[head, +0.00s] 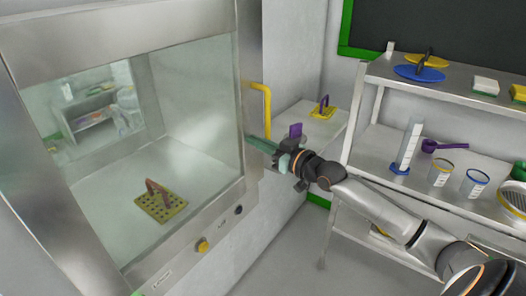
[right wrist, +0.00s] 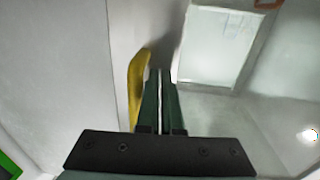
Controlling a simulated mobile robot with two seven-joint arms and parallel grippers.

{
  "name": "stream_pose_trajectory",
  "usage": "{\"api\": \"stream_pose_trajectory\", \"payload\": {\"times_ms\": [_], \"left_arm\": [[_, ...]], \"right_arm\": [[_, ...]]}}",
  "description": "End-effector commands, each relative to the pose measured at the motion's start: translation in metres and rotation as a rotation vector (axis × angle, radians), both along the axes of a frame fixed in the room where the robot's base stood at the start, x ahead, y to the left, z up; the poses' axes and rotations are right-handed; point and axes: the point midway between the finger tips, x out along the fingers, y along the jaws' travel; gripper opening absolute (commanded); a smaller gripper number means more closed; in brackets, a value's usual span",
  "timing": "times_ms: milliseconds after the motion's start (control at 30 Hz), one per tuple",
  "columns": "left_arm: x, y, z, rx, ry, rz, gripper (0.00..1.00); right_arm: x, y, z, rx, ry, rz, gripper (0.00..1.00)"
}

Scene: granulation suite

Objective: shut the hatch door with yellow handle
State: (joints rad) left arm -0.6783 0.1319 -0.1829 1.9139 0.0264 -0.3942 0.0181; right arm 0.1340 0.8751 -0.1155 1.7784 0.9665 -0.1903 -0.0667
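The hatch (head: 250,60) fills the left of the head view, with a metal frame and a large clear pane. Its yellow handle (head: 267,108) stands upright at the right edge of the frame. I cannot tell whether the door is fully seated or slightly ajar. My right gripper (head: 262,146) points left at the door's right edge, just below the handle. In the right wrist view, the green fingers (right wrist: 160,92) are close together with nothing visible between them, and the yellow handle (right wrist: 137,88) is just left of them. Contact is unclear. My left gripper is not in view.
A yellow perforated plate with a brown handle (head: 158,203) shows through the pane. Below it are a yellow button (head: 202,245) and a dark button (head: 239,210). A metal shelf rack (head: 375,150) with cups and a cylinder stands at the right, near my right arm.

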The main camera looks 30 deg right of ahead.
Motion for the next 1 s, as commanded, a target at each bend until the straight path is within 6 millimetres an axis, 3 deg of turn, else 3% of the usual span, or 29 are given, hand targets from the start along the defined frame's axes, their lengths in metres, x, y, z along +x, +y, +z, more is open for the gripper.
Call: {"api": "stream_pose_trajectory", "payload": {"times_ms": [33, 467, 1000], "left_arm": [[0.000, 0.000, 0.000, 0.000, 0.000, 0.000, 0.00], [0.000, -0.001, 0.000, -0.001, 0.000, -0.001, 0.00], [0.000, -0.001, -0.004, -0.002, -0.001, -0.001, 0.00]], "right_arm": [[0.002, 0.000, 0.008, 0.005, -0.018, -0.002, 0.00], [-0.004, -0.003, 0.010, 0.008, -0.025, -0.004, 0.00], [-0.064, -0.017, 0.004, 0.004, -0.012, -0.003, 0.00]]}}
